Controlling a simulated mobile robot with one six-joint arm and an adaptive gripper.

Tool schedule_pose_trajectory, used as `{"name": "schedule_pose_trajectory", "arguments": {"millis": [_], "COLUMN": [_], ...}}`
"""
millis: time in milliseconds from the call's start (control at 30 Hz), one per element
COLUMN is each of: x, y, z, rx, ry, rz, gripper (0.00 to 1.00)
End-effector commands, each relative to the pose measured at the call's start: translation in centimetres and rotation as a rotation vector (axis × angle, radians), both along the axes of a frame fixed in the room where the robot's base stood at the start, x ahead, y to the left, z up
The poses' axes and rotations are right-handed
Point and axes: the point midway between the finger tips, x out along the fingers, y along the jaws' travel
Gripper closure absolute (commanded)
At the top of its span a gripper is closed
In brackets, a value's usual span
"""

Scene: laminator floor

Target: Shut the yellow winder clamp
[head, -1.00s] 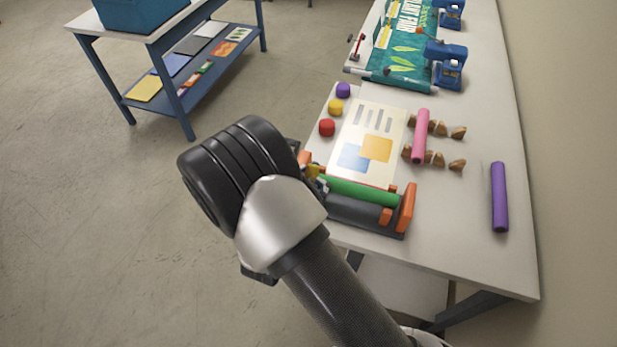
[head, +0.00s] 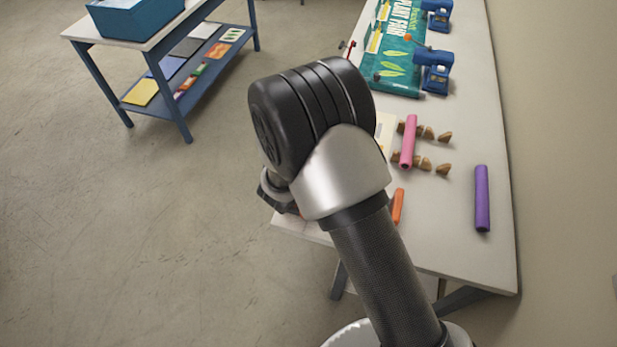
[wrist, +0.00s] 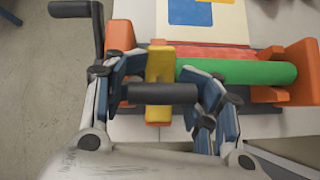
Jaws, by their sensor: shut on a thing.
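The yellow winder clamp (wrist: 160,66) shows in the wrist view at the left end of a green roll (wrist: 245,72), between orange blocks. A black bar handle (wrist: 162,94) crosses in front of the clamp. My gripper (wrist: 163,88) has one finger at each end of this bar and is shut on it. I cannot tell how far the clamp is closed. In the head view my arm hides the clamp and the green roll; only a bit of my gripper (head: 277,190) shows left of the wrist.
A black crank (wrist: 85,12) stands at upper left in the wrist view. On the bench (head: 450,235) lie a pink roll (head: 408,142) on brown rests and a purple roll (head: 482,198). Blue devices (head: 436,68) stand farther back. A blue cart (head: 170,100) is left, with open floor between.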

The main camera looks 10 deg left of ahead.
Motion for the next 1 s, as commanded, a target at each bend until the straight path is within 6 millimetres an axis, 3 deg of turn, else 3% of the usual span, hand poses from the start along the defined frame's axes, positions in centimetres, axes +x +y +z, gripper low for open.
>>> {"name": "schedule_pose_trajectory", "arguments": {"millis": [567,600,1000], "x": [0.34,0.34,0.3], "y": [0.71,0.71,0.39], "z": [0.17,0.17,0.07], "rx": [0.008,0.008,0.007], "ry": [0.033,0.033,0.034], "rz": [0.016,0.016,0.007], "gripper": [0.97,0.54,0.28]}}
